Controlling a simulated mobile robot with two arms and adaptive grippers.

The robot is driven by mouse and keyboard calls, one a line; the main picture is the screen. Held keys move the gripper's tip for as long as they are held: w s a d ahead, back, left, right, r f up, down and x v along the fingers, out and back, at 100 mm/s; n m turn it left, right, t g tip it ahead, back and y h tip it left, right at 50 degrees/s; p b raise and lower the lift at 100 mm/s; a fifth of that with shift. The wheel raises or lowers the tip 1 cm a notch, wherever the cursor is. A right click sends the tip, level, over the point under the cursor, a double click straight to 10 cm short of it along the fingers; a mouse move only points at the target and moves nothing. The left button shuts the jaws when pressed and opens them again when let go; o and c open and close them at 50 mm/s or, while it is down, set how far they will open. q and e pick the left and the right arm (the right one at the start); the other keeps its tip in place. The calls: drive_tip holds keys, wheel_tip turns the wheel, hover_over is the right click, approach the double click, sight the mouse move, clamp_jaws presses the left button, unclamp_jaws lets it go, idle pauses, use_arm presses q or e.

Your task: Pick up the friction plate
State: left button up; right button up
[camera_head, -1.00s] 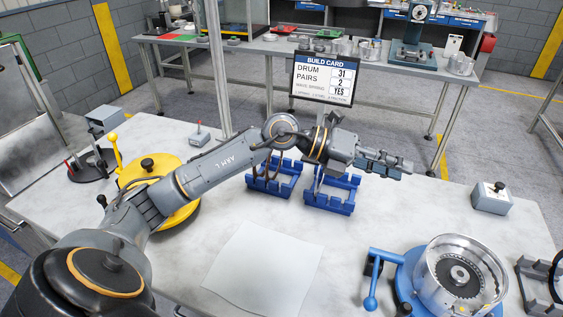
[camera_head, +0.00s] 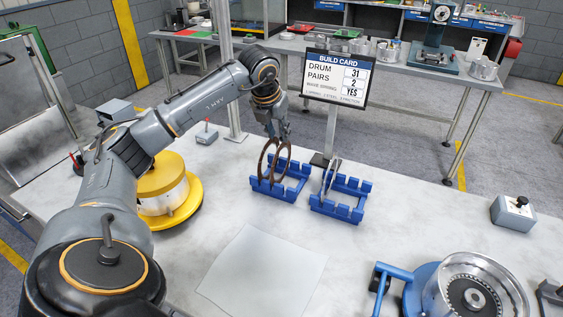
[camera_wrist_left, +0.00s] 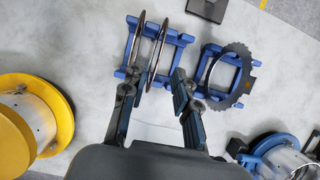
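Two thin brown friction plates (camera_head: 272,163) stand upright in the left blue rack (camera_head: 293,191) in the head view. In the left wrist view the friction plates (camera_wrist_left: 158,52) show nearly edge-on in their rack (camera_wrist_left: 131,73). My left gripper (camera_head: 277,134) points down just above and behind these plates in the head view. In the left wrist view its two fingers (camera_wrist_left: 153,96) are apart, with nothing visible held between them. Its fingertips are hard to make out in the head view. My right gripper is in neither view.
A second blue rack (camera_head: 340,208) holds a thin grey plate (camera_head: 331,176), seen with a toothed rim in the left wrist view (camera_wrist_left: 247,60). A build card (camera_head: 335,78) stands behind. A yellow fixture (camera_head: 187,210) is left, a metal drum (camera_head: 475,285) lower right, and a paper sheet (camera_head: 262,270) in front.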

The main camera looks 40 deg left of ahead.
use_arm(q)
drive_tip(key=shift+w+a+f, duration=0.1)
drive_tip(key=shift+w+f, duration=0.1)
drive_tip(key=shift+f, duration=0.45)
drive_tip(key=p+x, duration=0.2)
drive_tip(key=x, duration=0.2)
drive_tip(key=shift+w, duration=0.1)
drive_tip(key=shift+w+a+f, duration=0.15)
drive_tip(key=shift+w+f, duration=0.05)
drive_tip(key=shift+f, duration=0.35)
clamp_jaws()
